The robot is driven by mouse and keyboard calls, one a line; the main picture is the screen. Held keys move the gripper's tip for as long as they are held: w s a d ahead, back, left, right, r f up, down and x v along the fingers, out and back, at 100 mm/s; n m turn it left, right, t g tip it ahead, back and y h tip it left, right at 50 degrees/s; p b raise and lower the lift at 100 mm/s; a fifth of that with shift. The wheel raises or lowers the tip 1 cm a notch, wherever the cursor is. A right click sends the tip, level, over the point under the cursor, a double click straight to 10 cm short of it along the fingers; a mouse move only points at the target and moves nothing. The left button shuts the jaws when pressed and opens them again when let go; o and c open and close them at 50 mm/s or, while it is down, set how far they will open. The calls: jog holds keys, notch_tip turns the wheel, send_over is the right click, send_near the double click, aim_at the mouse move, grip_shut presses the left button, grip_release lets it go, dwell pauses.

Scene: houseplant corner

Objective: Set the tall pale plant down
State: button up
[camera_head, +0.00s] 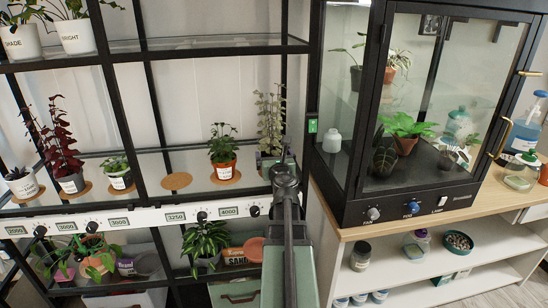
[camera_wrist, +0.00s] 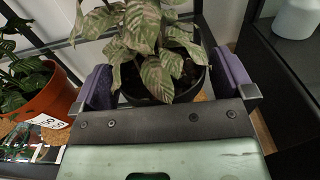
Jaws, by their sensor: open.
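The tall pale plant (camera_head: 270,118) stands upright on the middle shelf at its right end, in the head view. Its pot is mostly hidden there behind my arm. In the wrist view its mottled pale leaves (camera_wrist: 150,42) hang over a dark round pot (camera_wrist: 148,96). My gripper (camera_wrist: 165,86) is open, with one purple finger pad on each side of this pot. The gaps at the pads are narrow, and I cannot tell whether either touches. A bit of cork mat (camera_wrist: 203,97) shows beside the pot's base.
An orange pot plant (camera_head: 223,157) stands just left on its own mat, close to my left finger in the wrist view. An empty cork mat (camera_head: 176,181) lies farther left. A glass cabinet (camera_head: 424,110) stands to the right, beyond a black shelf post.

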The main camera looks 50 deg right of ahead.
jog(key=v, duration=0.7)
jog(key=shift+a, duration=0.1)
